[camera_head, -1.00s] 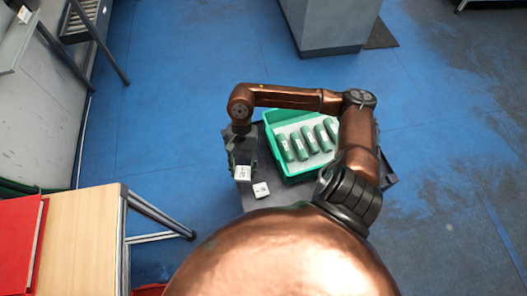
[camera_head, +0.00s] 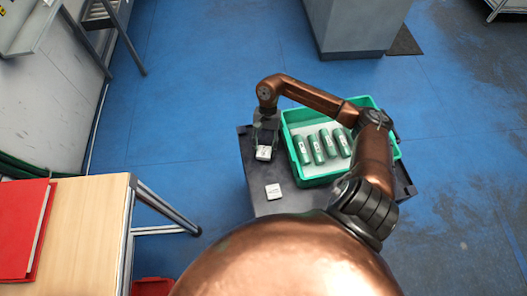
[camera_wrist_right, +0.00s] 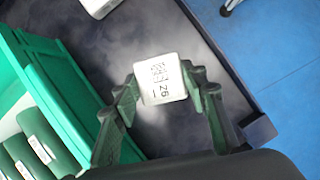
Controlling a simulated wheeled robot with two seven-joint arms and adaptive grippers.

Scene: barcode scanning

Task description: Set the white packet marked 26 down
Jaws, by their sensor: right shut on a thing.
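The small white packet marked 26 (camera_wrist_right: 161,81) is between the fingertips of my right gripper (camera_head: 265,144). Its printed label faces the wrist camera. In the head view the packet (camera_head: 264,153) shows at the gripper's lower end, over the left part of the dark tabletop (camera_head: 252,186). I cannot tell whether it touches the top. The right gripper is shut on it, with one finger on each side in the wrist view. My left gripper is out of view.
A second white packet (camera_head: 273,190) lies on the near part of the tabletop. A green crate (camera_head: 289,127) with several green cylinders stands to the right of the gripper.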

